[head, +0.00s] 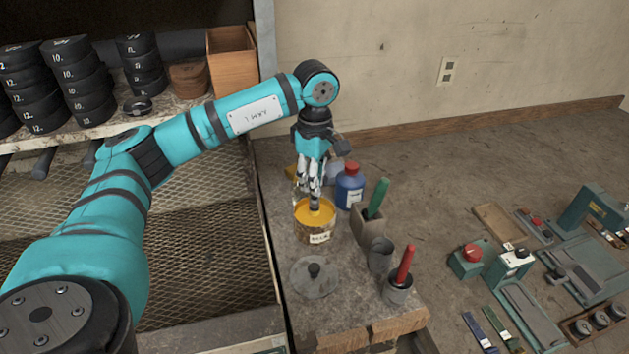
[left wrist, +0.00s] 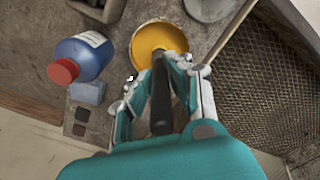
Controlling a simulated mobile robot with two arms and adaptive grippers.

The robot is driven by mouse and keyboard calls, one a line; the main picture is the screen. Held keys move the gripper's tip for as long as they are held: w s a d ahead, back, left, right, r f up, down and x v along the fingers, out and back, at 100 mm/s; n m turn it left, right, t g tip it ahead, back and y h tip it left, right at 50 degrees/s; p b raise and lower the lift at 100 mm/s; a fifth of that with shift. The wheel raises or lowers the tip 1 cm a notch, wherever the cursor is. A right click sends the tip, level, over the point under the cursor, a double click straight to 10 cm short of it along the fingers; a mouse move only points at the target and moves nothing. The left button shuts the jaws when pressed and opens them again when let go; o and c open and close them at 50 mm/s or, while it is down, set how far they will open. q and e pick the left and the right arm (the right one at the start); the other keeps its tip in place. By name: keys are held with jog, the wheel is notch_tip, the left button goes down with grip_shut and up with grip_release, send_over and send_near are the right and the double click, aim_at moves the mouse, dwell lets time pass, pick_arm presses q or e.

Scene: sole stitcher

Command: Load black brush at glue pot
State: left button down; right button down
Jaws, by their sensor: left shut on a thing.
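The glue pot (head: 317,236) stands on the bench, open, with yellow-orange glue inside. It also shows in the left wrist view (left wrist: 137,42). My left gripper (head: 314,196) points down over the pot. In the left wrist view my left gripper (left wrist: 163,88) is shut on the black brush (left wrist: 161,105). The handle of the brush lies between the fingers, and its far end reaches over the glue. The bristles are hidden, so I cannot tell how deep they are. My right gripper is not in view.
A round lid (head: 314,279) lies in front of the pot. A blue bottle (head: 349,187) with a red cap stands close by on the right. A green-handled brush (head: 377,196) and a red-handled brush (head: 405,264) stand in holders to the right. Metal mesh (head: 205,240) is on the left.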

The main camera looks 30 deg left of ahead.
pick_arm(q)
jog(key=shift+r+p, duration=1.5)
jog(key=shift+r, duration=1.25)
jog(key=shift+f, duration=0.1)
